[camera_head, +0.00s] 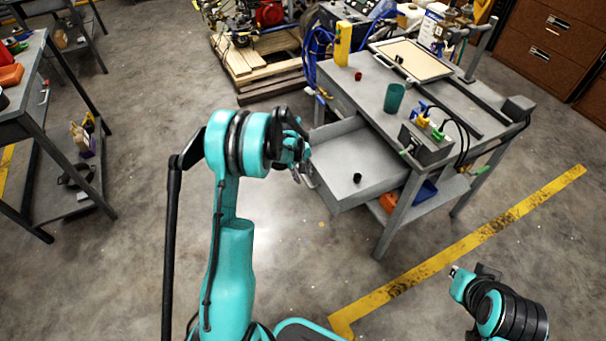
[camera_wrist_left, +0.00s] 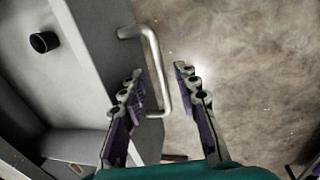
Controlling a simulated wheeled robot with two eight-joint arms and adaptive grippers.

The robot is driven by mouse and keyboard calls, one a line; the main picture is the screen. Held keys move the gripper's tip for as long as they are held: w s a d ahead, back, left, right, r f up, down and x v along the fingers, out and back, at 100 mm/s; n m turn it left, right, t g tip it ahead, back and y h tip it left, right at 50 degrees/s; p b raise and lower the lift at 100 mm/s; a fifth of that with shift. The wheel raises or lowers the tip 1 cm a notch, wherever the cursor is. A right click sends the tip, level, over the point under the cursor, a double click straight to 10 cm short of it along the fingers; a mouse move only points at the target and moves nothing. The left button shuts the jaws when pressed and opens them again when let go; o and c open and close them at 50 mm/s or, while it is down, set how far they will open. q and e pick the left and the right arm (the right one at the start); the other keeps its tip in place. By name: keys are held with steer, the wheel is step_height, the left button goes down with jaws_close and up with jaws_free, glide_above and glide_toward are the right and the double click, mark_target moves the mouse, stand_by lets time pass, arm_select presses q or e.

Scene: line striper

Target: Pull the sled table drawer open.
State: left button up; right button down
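The grey sled table (camera_head: 375,92) stands at the upper right in the head view. Its drawer (camera_head: 352,152) is pulled well out, and a small black cylinder (camera_head: 357,178) lies inside. My left gripper (camera_head: 303,172) is at the drawer front. In the left wrist view, the metal bar handle (camera_wrist_left: 157,70) shows between the parted fingers of the left gripper (camera_wrist_left: 160,78). The fingers look open, and I cannot tell whether either touches the handle. My right gripper (camera_head: 462,280) is at the lower right, away from the table; its fingers are unclear.
On the table top are a green cup (camera_head: 394,98), a yellow block (camera_head: 343,43) and a control box (camera_head: 427,142) with cables. A lower shelf holds orange and blue bins. Another workbench (camera_head: 35,85) stands at the left. The floor before the drawer is clear.

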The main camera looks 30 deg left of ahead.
arm_select(q)
step_height(320, 180, up, 12)
steer(key=s+a, duration=0.1)
steer(key=shift+s+a, duration=0.15)
steer(key=shift+s, duration=0.2)
steer(key=shift+f, duration=0.1)
steer(key=s+d+r+m+t+y, duration=0.15)
steer(key=s+d+r+m, duration=0.35)
steer(key=s+d+r, duration=0.5)
steer(key=s+d+m+t, duration=0.2)
steer(key=s, duration=0.5)
steer(key=s+d+m+t, duration=0.2)
steer(key=s+m, duration=0.1)
steer(key=s, duration=0.4)
steer(key=shift+s+d+r+m, duration=0.2)
steer(key=shift+d+m, duration=0.05)
steer(key=shift+m, duration=0.05)
